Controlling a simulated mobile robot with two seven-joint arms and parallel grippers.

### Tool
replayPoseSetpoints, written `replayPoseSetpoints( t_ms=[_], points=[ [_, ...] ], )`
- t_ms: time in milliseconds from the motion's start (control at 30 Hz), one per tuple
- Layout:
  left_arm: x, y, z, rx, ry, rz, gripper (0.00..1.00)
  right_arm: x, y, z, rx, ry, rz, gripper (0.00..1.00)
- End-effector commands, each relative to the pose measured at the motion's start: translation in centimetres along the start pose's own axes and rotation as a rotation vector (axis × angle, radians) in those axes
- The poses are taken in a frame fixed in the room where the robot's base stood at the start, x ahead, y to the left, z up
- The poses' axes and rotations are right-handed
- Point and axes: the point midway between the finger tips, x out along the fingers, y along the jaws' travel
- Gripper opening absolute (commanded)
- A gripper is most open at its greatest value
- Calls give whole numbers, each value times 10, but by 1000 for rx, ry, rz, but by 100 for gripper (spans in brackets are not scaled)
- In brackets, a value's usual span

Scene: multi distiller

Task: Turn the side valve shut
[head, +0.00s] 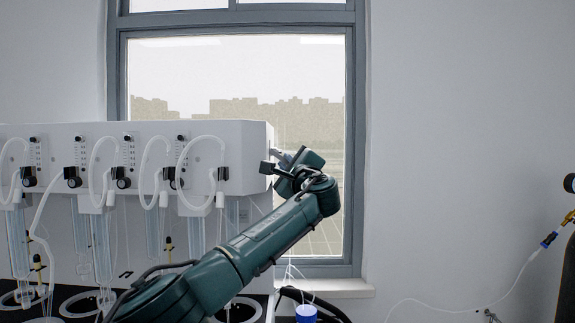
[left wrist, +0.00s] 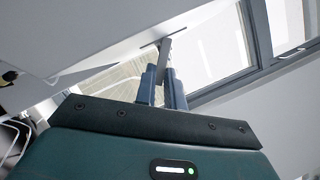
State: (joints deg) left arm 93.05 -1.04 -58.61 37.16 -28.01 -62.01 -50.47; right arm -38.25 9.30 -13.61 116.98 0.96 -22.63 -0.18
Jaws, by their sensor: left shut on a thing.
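The side valve shows in the left wrist view as a flat grey lever (left wrist: 164,54) running down from a thin dark bar near the distiller's white side. In the head view it is mostly hidden by my arm at the right end of the white distiller housing (head: 240,140). My left gripper (head: 274,161) is at that right end face. In the left wrist view its two blue-grey fingers (left wrist: 162,78) are shut on the lower end of the lever. My right gripper is not in view.
Glass tubes, white hoses (head: 97,160) and black knobs line the distiller's front, left of my arm. A window (head: 240,75) stands behind. A dark gas cylinder (head: 568,275) with a hose stands at far right.

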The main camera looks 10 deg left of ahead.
Motion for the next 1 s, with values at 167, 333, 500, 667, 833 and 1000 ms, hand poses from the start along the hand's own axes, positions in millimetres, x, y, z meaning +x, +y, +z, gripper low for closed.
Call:
replayPoseSetpoints(
  t_ms=[167,333,500,667,833,1000],
  points=[
    [0,1,-1,-2,2,2,22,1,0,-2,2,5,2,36],
    [0,0,-1,-2,1,1,33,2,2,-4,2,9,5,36],
    [0,0,0,-2,1,1,33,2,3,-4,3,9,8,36],
    [-6,1,-2,-3,1,0,33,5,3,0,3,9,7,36],
    [-25,4,-3,-5,2,-1,33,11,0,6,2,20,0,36],
    [-57,4,-3,-5,4,-2,33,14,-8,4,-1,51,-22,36]
  ],
)
